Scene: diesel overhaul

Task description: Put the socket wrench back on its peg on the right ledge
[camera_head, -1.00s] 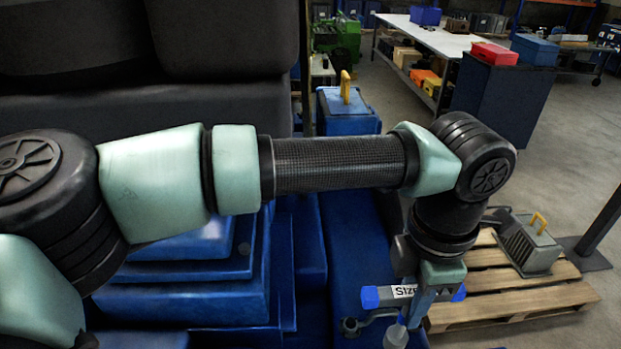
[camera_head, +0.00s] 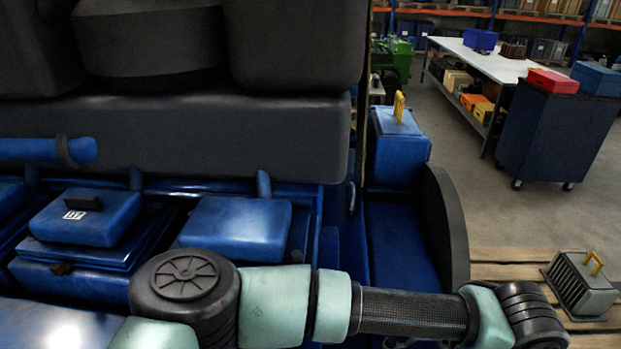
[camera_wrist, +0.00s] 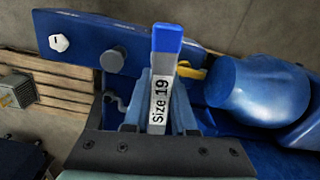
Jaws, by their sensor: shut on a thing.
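The socket wrench (camera_wrist: 161,85), with a blue end and a white "Size 19" label, stands upright in the wrist view. My gripper (camera_wrist: 160,112) is shut on it, one finger on each side. The wrench's lower part is hidden by the gripper body. A blue ledge (camera_wrist: 83,30) runs behind it from the upper left. A short round grey-blue stub (camera_wrist: 113,59), perhaps the peg, sticks out of the ledge left of the wrench, apart from it. In the head view my gripper and the wrench are out of frame.
A large blue cylinder (camera_wrist: 258,90) and a yellow handle-like part (camera_wrist: 191,72) lie right of the wrench. A white hex-shaped piece (camera_wrist: 59,43) sits on the ledge. A grey finned box (camera_head: 580,286) with a yellow handle stands on a wooden pallet (camera_head: 500,264).

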